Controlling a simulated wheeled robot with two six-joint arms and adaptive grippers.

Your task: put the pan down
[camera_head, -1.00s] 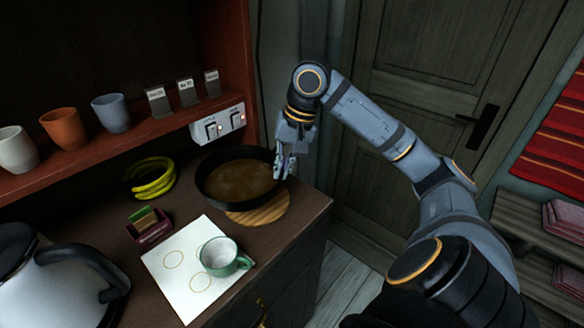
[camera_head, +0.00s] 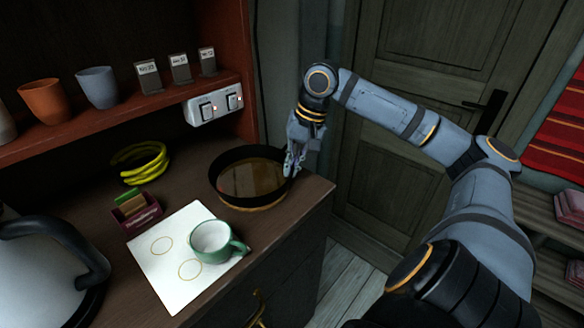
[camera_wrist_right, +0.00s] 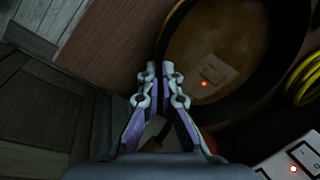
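The dark round pan (camera_head: 214,182), with a shiny brown content, is over the round wooden board (camera_head: 262,207) at the counter's right end. Only a thin front edge of the board shows below it. I cannot tell whether the pan touches the board. My right gripper (camera_head: 291,172) is at the pan's right side, its fingers close together at the handle, which they mostly hide. In the right wrist view, my right gripper (camera_wrist_right: 159,72) is beside the rim of the pan (camera_wrist_right: 225,60), with a dark piece between the fingers. My left gripper is not in view.
A green cup (camera_head: 211,238) stands on a white sheet with circles (camera_head: 165,270). A small box (camera_head: 136,212), yellow rings (camera_head: 140,163) and a kettle (camera_head: 40,265) are to the left. A switch panel (camera_head: 213,105) is on the shelf edge behind the pan.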

